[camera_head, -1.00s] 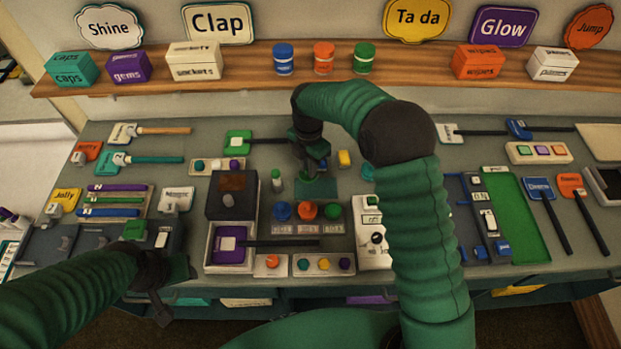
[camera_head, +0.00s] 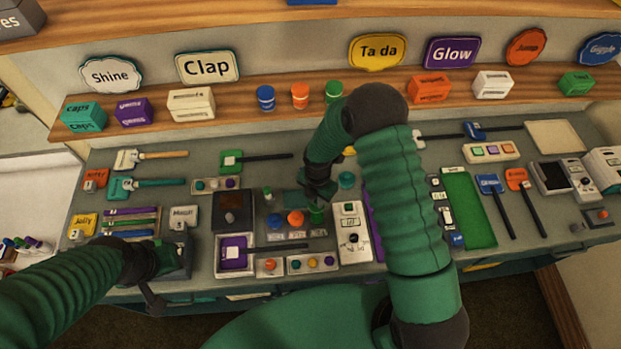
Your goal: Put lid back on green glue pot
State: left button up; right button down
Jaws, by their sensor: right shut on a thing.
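The green glue pot (camera_head: 316,215) is the right one of three pots in a row, beside the orange pot (camera_head: 295,218) and the blue pot (camera_head: 273,222). My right gripper (camera_head: 318,199) is directly above the green pot, pointing down. It is shut on the green lid, which is mostly hidden by the fingers and hard to tell from the pot. I cannot tell whether lid and pot touch. My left gripper (camera_head: 165,280) is at the front left edge of the bench, with its fingers apart and empty.
A white device with a dial (camera_head: 350,232) stands close right of the pots. A dark box (camera_head: 234,212) and a purple pad in a tray (camera_head: 235,256) are to the left. A small green-capped bottle (camera_head: 267,195) stands behind the pots. A wooden shelf (camera_head: 370,98) runs along the back.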

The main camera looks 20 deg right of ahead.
jog(key=shift+s+r, duration=0.2)
jog(key=shift+s, duration=0.15)
jog(key=shift+f, duration=0.2)
jog(key=shift+d+f+b, duration=0.1)
jog(key=shift+f+b, duration=0.45)
jog(key=shift+f, duration=0.1)
notch_tip(320, 180, down, 5)
jog(key=b, duration=0.4)
jog(key=shift+f, duration=0.1)
pick_arm(q)
jog(key=x, duration=0.2)
jog(key=s+x, duration=0.1)
jog(key=x, duration=0.1)
jog(key=shift+w+d+f, duration=0.1)
jog(key=shift+f, duration=0.05)
dwell(0.4)
pick_arm(e)
jog(key=c, duration=1.3)
grip_release()
